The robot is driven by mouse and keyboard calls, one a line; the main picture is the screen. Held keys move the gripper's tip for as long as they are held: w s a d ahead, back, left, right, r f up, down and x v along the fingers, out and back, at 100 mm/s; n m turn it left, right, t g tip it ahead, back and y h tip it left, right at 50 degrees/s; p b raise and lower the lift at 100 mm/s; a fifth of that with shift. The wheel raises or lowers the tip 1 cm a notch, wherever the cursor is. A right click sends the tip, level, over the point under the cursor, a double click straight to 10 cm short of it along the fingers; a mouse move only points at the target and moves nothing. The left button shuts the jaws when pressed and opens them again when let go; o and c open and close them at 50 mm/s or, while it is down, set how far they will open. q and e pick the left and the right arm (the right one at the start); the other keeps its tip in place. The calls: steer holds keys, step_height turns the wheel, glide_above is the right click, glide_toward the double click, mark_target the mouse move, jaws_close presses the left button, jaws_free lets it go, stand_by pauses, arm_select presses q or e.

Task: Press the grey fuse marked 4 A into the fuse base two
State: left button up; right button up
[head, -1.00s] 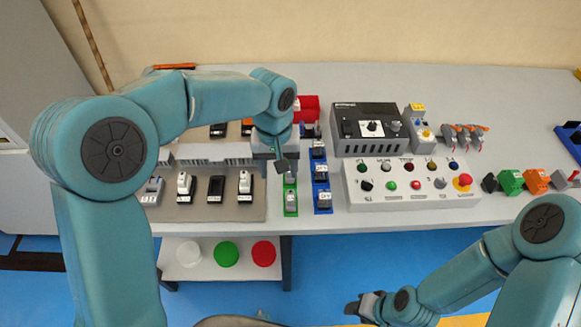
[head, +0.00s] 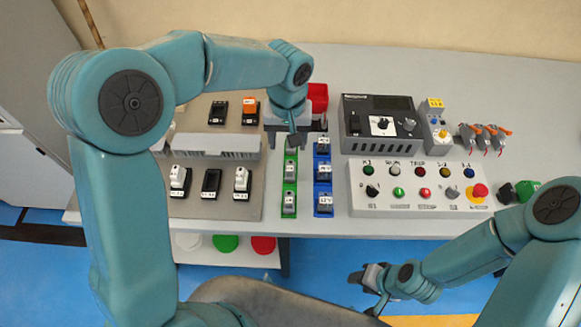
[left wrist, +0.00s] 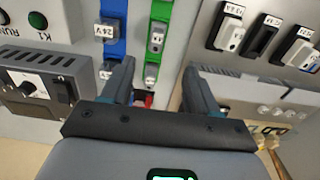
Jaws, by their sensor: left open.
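My left gripper (head: 285,138) is open and empty over the far end of the green strip (head: 289,187). Grey fuses stand on that strip, one at the middle (head: 289,170) and one at the near end (head: 289,203). A far one (head: 291,146) is partly hidden by the gripper. In the left wrist view the green strip (left wrist: 163,10) runs between the fingers (left wrist: 157,85). I cannot read which fuse says 4 A. A black, empty fuse base (head: 211,183) is in the panel's near row; its number is unreadable. My right gripper (head: 368,278) hangs low in front of the table.
Bases with white fuses (head: 180,180) (head: 242,182) flank the empty base. A blue strip (head: 323,187) with fuses stands right of the green one. A red bin (head: 318,98) is behind. A button box (head: 420,190) and dark device (head: 382,125) are to the right.

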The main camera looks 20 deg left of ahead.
arm_select(q)
glide_above(290, 166)
step_height(290, 166, down, 6)
steer(key=shift+w, duration=0.15)
steer(key=shift+s+a+f, duration=0.1)
steer(key=shift+s+f, duration=0.25)
steer(key=shift+f, duration=0.15)
steer(key=f, duration=0.1)
steer(key=f+p, duration=0.1)
steer(key=f, duration=0.1)
steer(key=f+p, duration=0.1)
steer(key=f, duration=0.1)
steer(key=shift+w, duration=0.35)
steer(key=shift+f, duration=0.1)
steer(key=shift+s, duration=0.15)
steer(key=shift+f, duration=0.1)
steer(key=c, duration=0.7)
jaws_close()
